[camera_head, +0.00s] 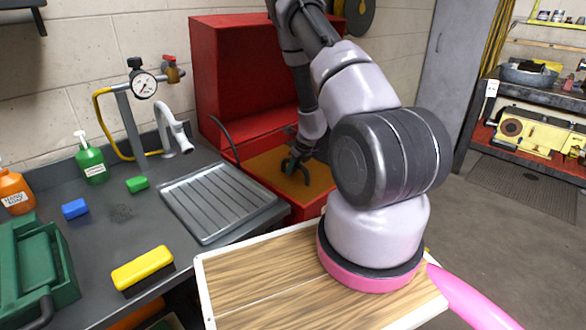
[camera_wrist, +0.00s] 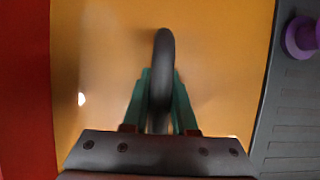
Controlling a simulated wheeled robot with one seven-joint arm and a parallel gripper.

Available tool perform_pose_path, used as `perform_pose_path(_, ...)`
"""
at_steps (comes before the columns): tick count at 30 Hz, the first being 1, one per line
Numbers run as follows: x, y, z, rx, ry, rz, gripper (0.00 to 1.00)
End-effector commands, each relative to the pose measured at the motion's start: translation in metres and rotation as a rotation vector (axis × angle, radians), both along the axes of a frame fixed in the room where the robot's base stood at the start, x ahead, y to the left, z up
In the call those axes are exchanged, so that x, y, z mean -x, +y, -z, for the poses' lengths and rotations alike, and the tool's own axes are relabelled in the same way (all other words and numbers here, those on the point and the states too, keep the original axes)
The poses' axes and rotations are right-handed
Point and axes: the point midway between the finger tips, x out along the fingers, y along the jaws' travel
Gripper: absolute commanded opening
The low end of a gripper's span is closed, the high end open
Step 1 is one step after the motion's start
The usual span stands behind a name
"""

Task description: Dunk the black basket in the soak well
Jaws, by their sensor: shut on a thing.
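The soak well is the amber liquid (camera_head: 268,170) in the red washer tank (camera_head: 303,211); the same liquid fills most of the wrist view (camera_wrist: 105,60). My gripper (camera_head: 296,160) is low over it, pointing down. In the wrist view its green fingers (camera_wrist: 160,108) are shut on a black curved handle (camera_wrist: 165,52), which I take to be the black basket's. The handle also shows as a dark hoop in the head view (camera_head: 287,170). I see no basket body; it is hidden, and I cannot tell how deep it sits.
A ribbed grey drain tray (camera_head: 218,200) adjoins the well's left side. The red raised lid (camera_head: 245,75) stands behind. A faucet (camera_head: 175,130), green bottle (camera_head: 90,160), and yellow brush (camera_head: 142,268) are on the grey counter. A purple knob (camera_wrist: 302,37) shows right in the wrist view.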

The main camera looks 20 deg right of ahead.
Motion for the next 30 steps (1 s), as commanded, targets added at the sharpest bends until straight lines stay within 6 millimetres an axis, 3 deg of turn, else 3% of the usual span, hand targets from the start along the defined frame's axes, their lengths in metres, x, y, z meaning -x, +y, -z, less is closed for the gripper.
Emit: perform_pose_path(30, -0.002, 0.000, -0.072, 0.000, -0.004, 0.000, 0.00)
